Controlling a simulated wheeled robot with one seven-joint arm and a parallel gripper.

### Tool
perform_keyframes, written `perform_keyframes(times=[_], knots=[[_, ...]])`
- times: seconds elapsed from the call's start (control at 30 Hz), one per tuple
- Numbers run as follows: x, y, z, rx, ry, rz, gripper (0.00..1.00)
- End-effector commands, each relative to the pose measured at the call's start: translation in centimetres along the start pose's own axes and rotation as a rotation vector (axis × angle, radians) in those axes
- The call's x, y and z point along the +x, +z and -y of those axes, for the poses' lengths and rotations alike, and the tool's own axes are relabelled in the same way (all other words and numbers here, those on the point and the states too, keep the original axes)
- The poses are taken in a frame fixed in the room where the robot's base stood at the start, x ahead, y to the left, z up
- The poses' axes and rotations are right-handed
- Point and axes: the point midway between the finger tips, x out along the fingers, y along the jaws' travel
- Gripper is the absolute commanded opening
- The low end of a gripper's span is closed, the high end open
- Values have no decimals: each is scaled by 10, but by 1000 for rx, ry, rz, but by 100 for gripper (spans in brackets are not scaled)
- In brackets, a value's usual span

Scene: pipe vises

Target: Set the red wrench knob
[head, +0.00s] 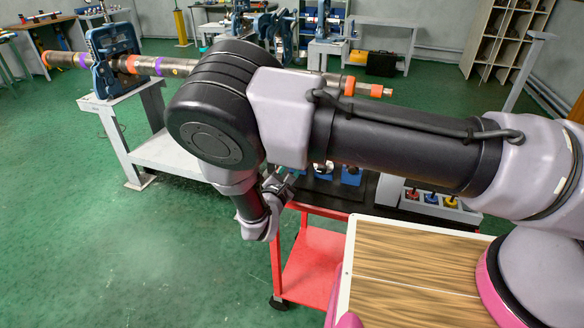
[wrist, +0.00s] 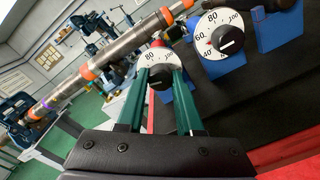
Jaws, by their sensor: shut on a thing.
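My gripper (wrist: 160,76) has two green fingers, shut on the black dial knob (wrist: 160,84) of a white dial in the wrist view. The fingers cover the sides of this dial; its 80 and 100 marks show above. A second white dial (wrist: 228,42) stands to the right on a blue block, with a black knob, a white pointer line and a small red mark at its left. In the head view my gripper (head: 277,186) is at the left edge of the cart's black top, partly hidden by my arm.
The red cart (head: 312,262) carries blue blocks (head: 352,176) on its black top. A pale tray (head: 471,213) with red, blue and yellow knobs stands at right. A long pipe (head: 68,58) sits in a blue vise (head: 113,50) on a white stand. Green floor at left is clear.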

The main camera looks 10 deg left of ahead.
Motion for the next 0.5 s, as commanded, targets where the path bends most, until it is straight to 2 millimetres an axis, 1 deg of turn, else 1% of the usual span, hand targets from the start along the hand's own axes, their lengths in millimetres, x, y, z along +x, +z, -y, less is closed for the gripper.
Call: perform_keyframes(times=[0.2, 0.5], knots=[[0, 0, 0, 133, 0, -3, 0], [0, 0, 0, 226, 0, -6, 0]])
